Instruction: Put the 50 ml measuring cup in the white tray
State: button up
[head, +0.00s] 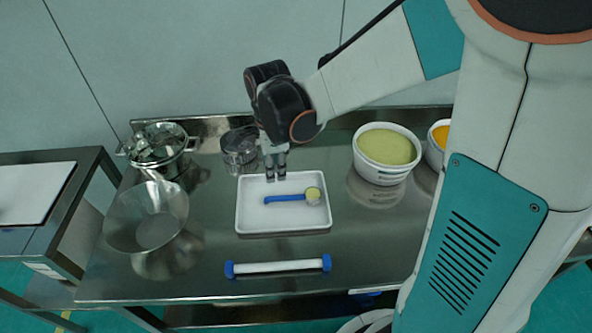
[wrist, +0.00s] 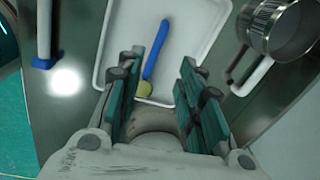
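A measuring cup with a long blue handle and a small round yellowish end (head: 284,198) lies inside the white tray (head: 238,212). I cannot read its size. In the wrist view its blue handle (wrist: 156,52) runs up the tray (wrist: 212,24), and its round end is partly hidden near my left-side finger. My gripper (head: 276,173) points down at the tray's back edge. In the wrist view my gripper (wrist: 172,75) has its fingers apart, with nothing held between them.
A white rod with blue ends (head: 278,267) lies in front of the tray. A steel bowl (head: 147,218) and sieve stack (head: 160,148) stand left. A tub of yellow-green powder (head: 385,150) stands right.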

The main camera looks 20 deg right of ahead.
jog(key=s+d+r+n+t, duration=0.1)
jog(key=s+r+n+t, duration=0.2)
jog(key=n, duration=0.7)
jog(key=s+d+r+n+t, duration=0.2)
jog(key=s+r+n, duration=0.6)
jog(key=s, duration=0.4)
jog(key=shift+s+d+r+n+t, duration=0.25)
jog(key=shift+n+t, duration=0.35)
jog(key=shift+n, duration=0.3)
